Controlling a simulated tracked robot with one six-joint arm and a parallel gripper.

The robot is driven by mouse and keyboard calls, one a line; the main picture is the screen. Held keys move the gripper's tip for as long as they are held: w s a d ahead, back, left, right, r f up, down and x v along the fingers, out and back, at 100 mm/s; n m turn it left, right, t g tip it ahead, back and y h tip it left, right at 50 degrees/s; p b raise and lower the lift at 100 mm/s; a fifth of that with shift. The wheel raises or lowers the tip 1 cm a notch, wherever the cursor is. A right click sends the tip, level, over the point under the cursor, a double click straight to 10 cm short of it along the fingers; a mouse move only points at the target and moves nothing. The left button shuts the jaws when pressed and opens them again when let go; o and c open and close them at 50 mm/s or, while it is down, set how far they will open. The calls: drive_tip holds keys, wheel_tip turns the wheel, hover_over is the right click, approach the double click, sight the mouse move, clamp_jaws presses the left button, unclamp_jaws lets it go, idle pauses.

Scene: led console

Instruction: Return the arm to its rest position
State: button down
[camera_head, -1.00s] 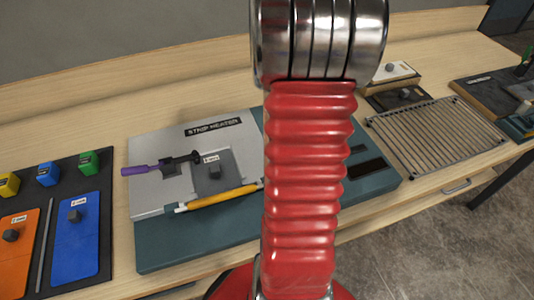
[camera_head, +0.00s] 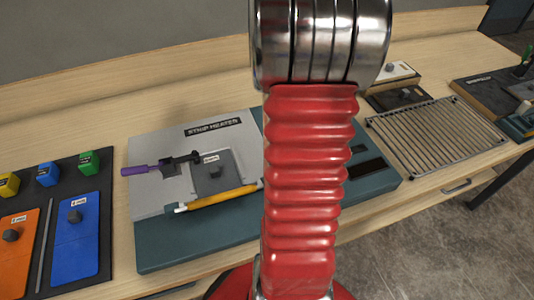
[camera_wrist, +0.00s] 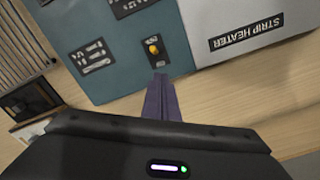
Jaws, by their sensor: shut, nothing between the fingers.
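My gripper (camera_wrist: 162,85) shows at the bottom of the wrist view, its two purple-grey fingers pressed together with nothing between them. It hangs over the bench near the back edge of the strip heater, close to a panel with an orange knob (camera_wrist: 153,48). I cannot tell its height above the surface. In the head view my red ribbed arm with its silver joint stands upright in the middle; the gripper itself is out of that view. The strip heater (camera_head: 195,245), a teal and grey box, lies behind the arm, its middle hidden by it.
On the heater lie a purple-handled tool (camera_head: 140,170), a grey plate (camera_head: 218,172) and a yellow rod (camera_head: 220,198). A dark board (camera_head: 105,225) with orange and blue panels is at left. A wire rack (camera_head: 435,135) is at right. The wooden bench (camera_head: 60,115) is bare behind the heater.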

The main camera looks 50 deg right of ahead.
drive_tip(key=shift+w+d, duration=0.1)
idle(0.5)
drive_tip(key=a+f, duration=0.1)
drive_tip(key=a+f+n, duration=0.1)
drive_tip(key=f, duration=0.1)
drive_tip(key=shift+s+a, duration=0.1)
drive_tip(key=shift+s, duration=0.25)
drive_tip(key=a+n, duration=0.1)
drive_tip(key=a, duration=0.5)
drive_tip(key=a+n+t, duration=0.1)
drive_tip(key=a+n, duration=0.1)
drive_tip(key=a, duration=0.4)
drive_tip(key=a+r+n+t+h, duration=0.1)
drive_tip(key=a, duration=0.5)
drive_tip(key=shift+n, duration=0.4)
drive_tip(key=s+a+r+n+t, duration=0.1)
drive_tip(key=s+a+n, duration=0.1)
drive_tip(key=a, duration=0.7)
drive_tip(key=s+a+r+n+t+y, duration=0.1)
drive_tip(key=s+a+n+t, duration=0.1)
drive_tip(key=a, duration=0.8)
drive_tip(key=shift+s+a+r+n+t, duration=0.3)
drive_tip(key=shift+s+n, duration=0.45)
drive_tip(key=shift+n, duration=0.45)
